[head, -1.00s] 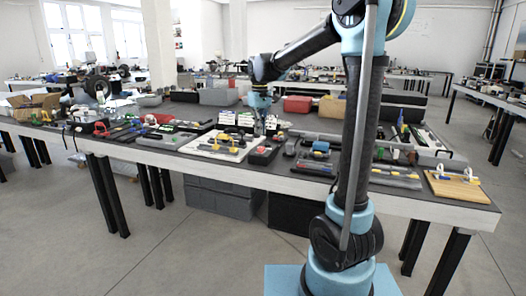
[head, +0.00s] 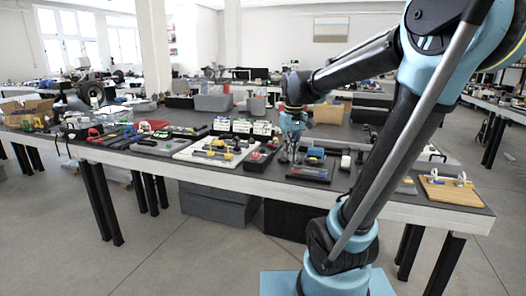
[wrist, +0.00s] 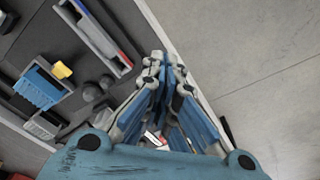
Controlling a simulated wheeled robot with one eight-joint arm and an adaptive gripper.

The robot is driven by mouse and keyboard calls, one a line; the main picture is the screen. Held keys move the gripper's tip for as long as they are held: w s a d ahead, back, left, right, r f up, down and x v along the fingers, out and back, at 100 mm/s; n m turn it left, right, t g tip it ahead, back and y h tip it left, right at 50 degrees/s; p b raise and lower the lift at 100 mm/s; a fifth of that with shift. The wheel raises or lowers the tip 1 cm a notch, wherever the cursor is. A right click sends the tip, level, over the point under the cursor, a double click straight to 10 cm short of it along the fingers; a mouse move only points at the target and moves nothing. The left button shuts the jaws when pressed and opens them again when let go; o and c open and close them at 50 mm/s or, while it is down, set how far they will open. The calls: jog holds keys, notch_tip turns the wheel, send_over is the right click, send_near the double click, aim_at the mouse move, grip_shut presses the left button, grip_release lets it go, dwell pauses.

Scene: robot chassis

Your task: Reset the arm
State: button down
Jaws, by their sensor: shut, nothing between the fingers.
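My arm reaches from the right side of the head view over the long workbench (head: 455,190). My gripper (head: 288,158) hangs down above the bench, just left of a dark tray (head: 312,174). In the wrist view my gripper (wrist: 158,60) is shut, its fingertips together with nothing between them. It is over the white front edge of the bench in that view, with grey floor to the right. Whether the fingertips touch anything on the bench cannot be told.
A blue brush-like block (wrist: 38,90) and a long tray (wrist: 95,30) lie near the gripper. A white board with tools (head: 215,152) is to its left. A wooden board (head: 448,190) sits at the bench's right end. Open floor (head: 180,255) lies in front.

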jog(key=s+d+f+m, duration=0.2)
jog(key=s+d+f, duration=0.2)
jog(key=s+f, duration=0.3)
jog(key=s+d+f+m+t, duration=0.1)
jog(key=s+d+f, duration=0.4)
jog(key=s, duration=0.6)
notch_tip(320, 180, down, 3)
jog(key=shift+r+m, duration=0.1)
jog(key=shift+m, duration=0.7)
